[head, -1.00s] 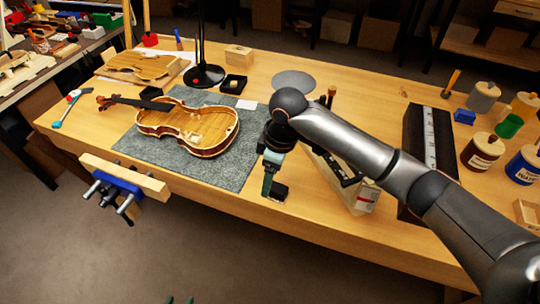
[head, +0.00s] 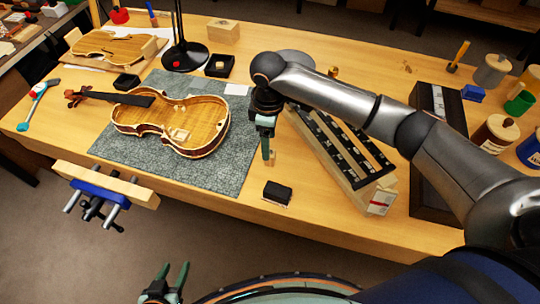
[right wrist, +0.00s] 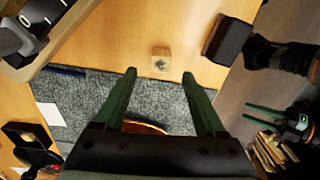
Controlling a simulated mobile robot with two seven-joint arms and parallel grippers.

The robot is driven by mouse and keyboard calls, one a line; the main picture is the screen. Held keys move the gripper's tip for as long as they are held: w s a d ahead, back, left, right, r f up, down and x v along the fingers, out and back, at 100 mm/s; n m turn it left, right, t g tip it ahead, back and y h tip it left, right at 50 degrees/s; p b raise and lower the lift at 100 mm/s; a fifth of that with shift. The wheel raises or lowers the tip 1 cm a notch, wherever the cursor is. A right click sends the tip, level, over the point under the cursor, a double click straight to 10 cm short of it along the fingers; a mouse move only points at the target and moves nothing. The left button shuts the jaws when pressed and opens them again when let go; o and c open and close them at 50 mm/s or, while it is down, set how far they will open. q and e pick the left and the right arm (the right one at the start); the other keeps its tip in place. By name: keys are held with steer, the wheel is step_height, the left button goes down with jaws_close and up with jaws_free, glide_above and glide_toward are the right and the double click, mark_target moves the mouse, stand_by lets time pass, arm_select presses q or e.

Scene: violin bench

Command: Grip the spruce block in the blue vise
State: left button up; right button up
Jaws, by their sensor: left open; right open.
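A small pale wooden block, apparently the spruce block (head: 272,158), sits on the bench just right of the grey mat, partly hidden by my right gripper in the head view. In the right wrist view the block (right wrist: 161,60) shows a dark mark on top and lies beyond the open fingers, between their lines. My right gripper (head: 266,150) is open, empty and points down at it; its fingers also show in the right wrist view (right wrist: 160,75). The blue vise (head: 100,188) is on the bench's front left edge with a wooden jaw. My left gripper (head: 174,272) is open and empty, low in front of the bench.
A black block (head: 277,193) lies near the front edge, close to the wooden block. A violin (head: 172,122) lies on the grey mat (head: 225,175). A long rack with black strips (head: 340,150) stands right of my right gripper.

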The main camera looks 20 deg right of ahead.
steer(key=shift+f, duration=2.75)
jaws_close()
